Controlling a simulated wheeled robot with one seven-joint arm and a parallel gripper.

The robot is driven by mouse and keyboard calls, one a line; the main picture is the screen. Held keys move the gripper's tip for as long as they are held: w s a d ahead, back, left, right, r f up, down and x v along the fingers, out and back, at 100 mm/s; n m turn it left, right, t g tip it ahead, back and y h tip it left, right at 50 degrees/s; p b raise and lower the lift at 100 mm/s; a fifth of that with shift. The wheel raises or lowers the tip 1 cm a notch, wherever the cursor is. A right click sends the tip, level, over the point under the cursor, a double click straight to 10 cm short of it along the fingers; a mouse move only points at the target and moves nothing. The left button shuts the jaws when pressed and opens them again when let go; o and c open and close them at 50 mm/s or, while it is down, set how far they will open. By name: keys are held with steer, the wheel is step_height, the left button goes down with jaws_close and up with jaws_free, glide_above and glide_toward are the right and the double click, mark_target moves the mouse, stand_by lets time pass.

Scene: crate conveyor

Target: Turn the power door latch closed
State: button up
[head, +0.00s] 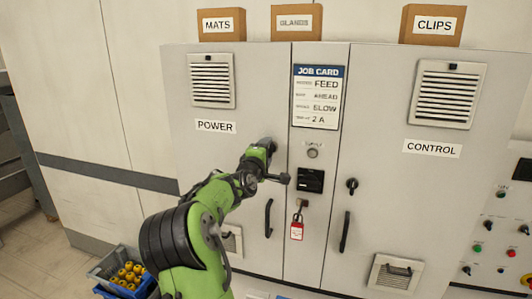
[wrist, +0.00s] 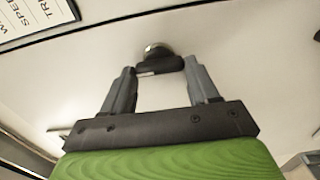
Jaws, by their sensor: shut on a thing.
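The power door latch (wrist: 158,62) is a dark handle on a round metal boss, seen in the wrist view. Its bar lies across the picture between my two fingertips. My gripper (wrist: 160,74) is shut on it, one grey finger at each end of the bar. In the head view my gripper (head: 269,147) is at the right side of the POWER door (head: 225,160), below and right of the POWER label. There my arm's end hides the latch, so its turn is hard to tell.
The CONTROL door (head: 400,190) has its own dark latch (head: 351,186). A blue bin (head: 108,292) stands on the floor at left.

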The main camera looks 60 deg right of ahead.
steer(key=o, duration=1.1)
steer(key=shift+c, duration=0.2)
steer(key=shift+a, duration=0.1)
steer(key=s+a+b, duration=0.2)
steer(key=a+b, duration=0.1)
steer(key=a, duration=1.2)
steer(key=shift+s+a+b, duration=0.2)
steer(key=shift+b, duration=0.15)
